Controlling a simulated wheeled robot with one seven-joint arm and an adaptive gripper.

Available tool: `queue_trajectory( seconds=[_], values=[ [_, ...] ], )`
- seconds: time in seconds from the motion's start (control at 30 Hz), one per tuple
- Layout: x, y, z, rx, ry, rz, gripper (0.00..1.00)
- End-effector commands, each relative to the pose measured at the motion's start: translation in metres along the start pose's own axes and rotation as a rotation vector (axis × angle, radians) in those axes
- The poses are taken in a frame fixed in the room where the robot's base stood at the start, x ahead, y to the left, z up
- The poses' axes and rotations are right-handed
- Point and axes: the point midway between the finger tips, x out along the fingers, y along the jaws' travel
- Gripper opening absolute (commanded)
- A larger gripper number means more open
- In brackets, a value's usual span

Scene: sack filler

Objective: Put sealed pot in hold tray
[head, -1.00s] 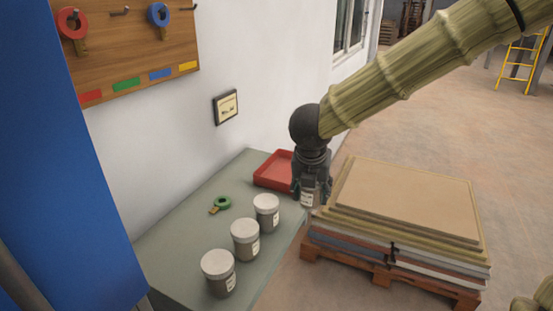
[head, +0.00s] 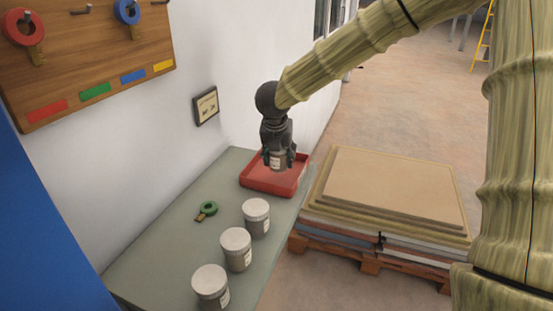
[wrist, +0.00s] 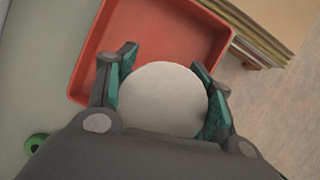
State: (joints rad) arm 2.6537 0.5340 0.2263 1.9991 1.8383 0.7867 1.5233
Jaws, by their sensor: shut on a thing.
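My gripper (head: 278,160) is shut on a pot (head: 278,163) with a pale lid and a labelled side, held upright. In the wrist view the pot's round lid (wrist: 162,98) sits between the two green-padded fingers. The red tray (head: 268,186) lies at the far end of the grey-green table, and the pot is over it. I cannot tell whether the pot touches the tray floor. The wrist view shows the tray (wrist: 88,62) beneath and around the pot, with its visible floor bare.
Several lidded pots (head: 236,248) stand in a row on the table (head: 165,250). A green ring with a tag (head: 207,210) lies beside them. A stacked pallet (head: 385,200) stands right of the table. A pegboard (head: 90,55) and a small framed sign (head: 206,106) hang on the wall.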

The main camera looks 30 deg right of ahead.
Motion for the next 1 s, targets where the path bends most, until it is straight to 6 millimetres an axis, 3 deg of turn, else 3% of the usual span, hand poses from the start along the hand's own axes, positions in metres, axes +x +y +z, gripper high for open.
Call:
queue_trajectory(
  seconds=[0.13,0.4,0.7,1.0],
  values=[
    [0.008,0.007,0.016,0.000,0.000,-0.001,0.28],
    [0.015,0.012,0.028,0.000,0.000,0.000,0.28],
    [0.046,0.012,0.014,-0.001,0.000,0.000,0.28],
    [0.049,0.012,0.013,0.000,0.000,0.000,0.28]
  ],
)
